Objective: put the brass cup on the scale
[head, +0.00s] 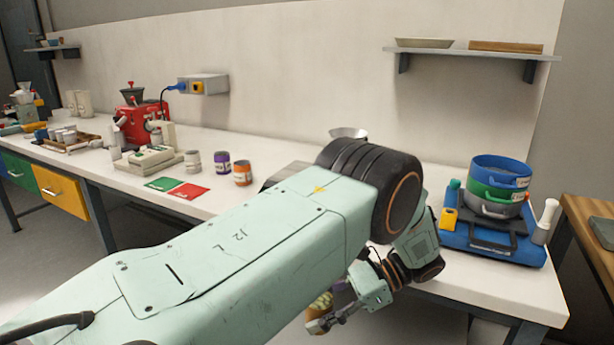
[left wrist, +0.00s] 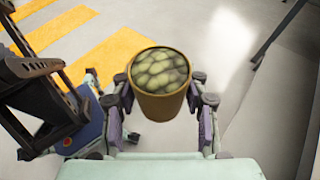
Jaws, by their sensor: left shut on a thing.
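The brass cup (left wrist: 158,98), filled with rounded greenish pieces, sits upright between the fingers of my left gripper (left wrist: 160,103), which is shut on it. In the head view the cup (head: 320,304) is partly hidden by my left gripper (head: 332,318), in front of and below the table's front edge. A low cream device with a flat top (head: 148,158), which looks like the scale, stands on the table at left centre, well away from the cup. My right gripper is not in view.
A red grinder (head: 141,122) stands behind the cream device. My left arm hides the middle of the table (head: 440,175). Stacked sieves (head: 500,180) stand on a blue base at right.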

